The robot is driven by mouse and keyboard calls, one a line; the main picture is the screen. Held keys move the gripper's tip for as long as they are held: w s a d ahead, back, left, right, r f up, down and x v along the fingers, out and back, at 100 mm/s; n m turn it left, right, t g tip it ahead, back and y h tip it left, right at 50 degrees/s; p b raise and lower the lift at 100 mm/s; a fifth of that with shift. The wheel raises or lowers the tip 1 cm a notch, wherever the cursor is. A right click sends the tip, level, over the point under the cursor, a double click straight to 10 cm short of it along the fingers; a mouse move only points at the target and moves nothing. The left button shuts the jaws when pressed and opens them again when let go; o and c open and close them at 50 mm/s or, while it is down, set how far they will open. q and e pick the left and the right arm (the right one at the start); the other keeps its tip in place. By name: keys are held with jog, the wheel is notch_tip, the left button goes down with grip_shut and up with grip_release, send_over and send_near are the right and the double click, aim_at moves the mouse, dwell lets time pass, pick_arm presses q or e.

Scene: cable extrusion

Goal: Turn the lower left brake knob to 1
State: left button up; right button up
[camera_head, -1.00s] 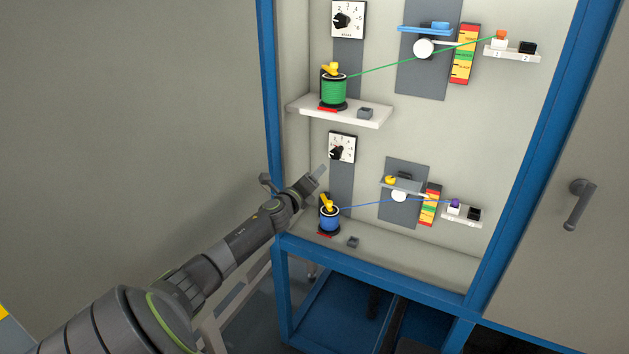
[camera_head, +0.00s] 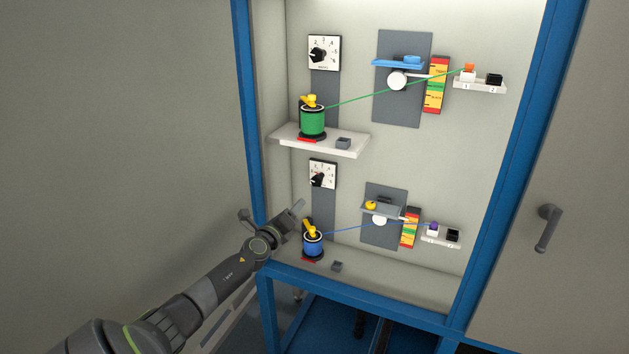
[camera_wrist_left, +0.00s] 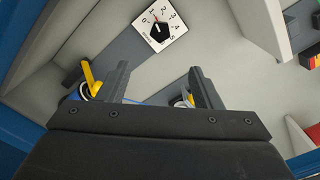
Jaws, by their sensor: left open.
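The lower left brake knob (camera_head: 317,181) is a black knob on a white numbered dial (camera_head: 329,166), on the cabinet's back wall above the blue spool (camera_head: 312,244). In the left wrist view the knob (camera_wrist_left: 159,31) is near the top middle, beyond the fingertips, with a red mark near the 1 and 2. My left gripper (camera_head: 298,209) is below and left of the dial, apart from it. In the wrist view the gripper (camera_wrist_left: 162,80) has its two fingers spread with nothing between them. My right gripper is not in view.
The blue spool with its yellow lever (camera_head: 309,228) is close below my left gripper. A white shelf (camera_head: 340,146) with the green spool (camera_head: 312,122) is above. The blue cabinet frame (camera_head: 250,130) stands at the left. A blue wire (camera_head: 350,231) runs right from the blue spool.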

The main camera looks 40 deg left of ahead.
pick_arm(q)
jog(key=b, duration=0.6)
send_near(316, 182)
jog(key=b+x, duration=0.2)
jog(key=b, duration=0.1)
jog(key=b+x, duration=0.3)
jog(key=b, duration=0.1)
jog(key=b+x, duration=0.3)
jog(key=shift+w+a+f+b, duration=0.1)
jog(key=shift+f+b, duration=0.2)
jog(key=shift+f, duration=0.1)
jog(key=shift+w+a+r+b, duration=0.15)
jog(key=shift+w+r+b, duration=0.1)
jog(key=shift+w+b, duration=0.5)
jog(key=shift+s, duration=0.2)
jog(key=c, duration=0.9)
